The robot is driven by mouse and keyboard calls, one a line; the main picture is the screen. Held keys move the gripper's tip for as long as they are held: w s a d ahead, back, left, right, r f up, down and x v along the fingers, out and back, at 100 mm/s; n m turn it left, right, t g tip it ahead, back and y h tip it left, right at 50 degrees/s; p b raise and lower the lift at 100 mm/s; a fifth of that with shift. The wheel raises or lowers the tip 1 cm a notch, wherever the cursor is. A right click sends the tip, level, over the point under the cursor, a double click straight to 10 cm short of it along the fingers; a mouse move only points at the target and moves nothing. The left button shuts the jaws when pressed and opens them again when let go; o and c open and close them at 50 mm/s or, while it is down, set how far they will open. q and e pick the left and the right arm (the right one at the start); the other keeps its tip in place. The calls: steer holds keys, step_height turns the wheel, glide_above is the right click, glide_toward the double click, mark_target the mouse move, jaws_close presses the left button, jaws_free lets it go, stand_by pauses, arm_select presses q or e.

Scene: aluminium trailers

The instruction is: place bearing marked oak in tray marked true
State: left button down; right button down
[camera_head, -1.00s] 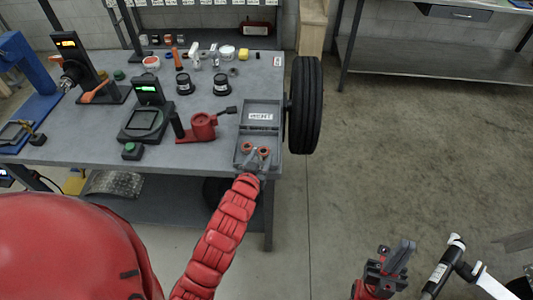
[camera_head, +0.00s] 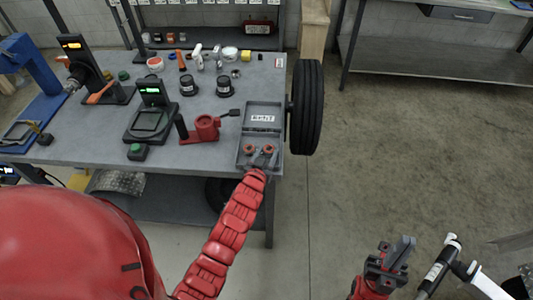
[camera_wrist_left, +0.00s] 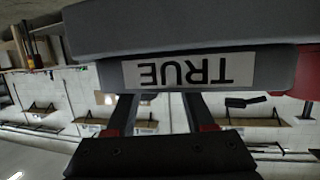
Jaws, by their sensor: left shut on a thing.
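A grey two-part tray (camera_head: 238,158) sits at the table's front right corner. Its front wall carries a label TRUE, upside down in the left wrist view (camera_wrist_left: 180,70).
The far compartment has a white label (camera_head: 262,118), perhaps BENT. A black wheel (camera_head: 306,107) stands right beside the tray. A red clamp-like tool (camera_head: 207,127), a scale with a green display (camera_head: 152,110) and black jars (camera_head: 188,84) are at left.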

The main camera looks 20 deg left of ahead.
arm_select(q)
steer(key=shift+f, duration=0.2)
steer(key=c, duration=0.5)
jaws_free()
steer(key=shift+c, duration=0.2)
steer(key=shift+r, duration=0.1)
